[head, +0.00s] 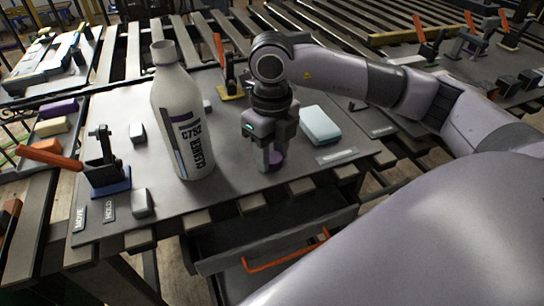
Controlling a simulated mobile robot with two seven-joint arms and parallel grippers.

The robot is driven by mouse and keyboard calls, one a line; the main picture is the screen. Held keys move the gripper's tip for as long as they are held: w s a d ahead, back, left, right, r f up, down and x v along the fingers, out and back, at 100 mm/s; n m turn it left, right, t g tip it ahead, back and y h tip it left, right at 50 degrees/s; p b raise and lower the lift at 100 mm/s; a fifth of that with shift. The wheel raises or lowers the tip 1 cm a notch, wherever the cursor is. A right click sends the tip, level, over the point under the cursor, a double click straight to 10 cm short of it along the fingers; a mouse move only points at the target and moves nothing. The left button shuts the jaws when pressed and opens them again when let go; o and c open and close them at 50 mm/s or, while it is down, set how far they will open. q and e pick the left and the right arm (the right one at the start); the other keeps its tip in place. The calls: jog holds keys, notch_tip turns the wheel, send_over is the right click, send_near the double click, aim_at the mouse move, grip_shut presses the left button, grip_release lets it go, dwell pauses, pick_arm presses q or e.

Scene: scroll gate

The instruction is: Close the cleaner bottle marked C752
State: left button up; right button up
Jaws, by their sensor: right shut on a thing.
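The cleaner bottle (185,120) is a tall pale grey-white bottle with a dark label reading C752 CLEANER. It stands upright on the grey board, left of my right gripper, and its neck (163,50) shows no cap on it. My right gripper (270,160) points down close to the board, right of the bottle and apart from it. It is shut on a small purple thing (276,158), perhaps a cap, mostly hidden by the fingers. My left gripper is not in view.
A toggle clamp with an orange handle (50,156) stands left of the bottle; another clamp (220,62) stands behind. A pale blue block (321,125) lies right of my gripper. Small grey blocks (143,202) sit on the board (165,220). An open drawer (270,240) juts out below.

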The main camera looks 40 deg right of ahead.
aim_at(271, 156)
jog(key=shift+r, duration=0.1)
notch_tip(271, 156, up, 20)
jog(key=p, duration=0.3)
dwell(0.5)
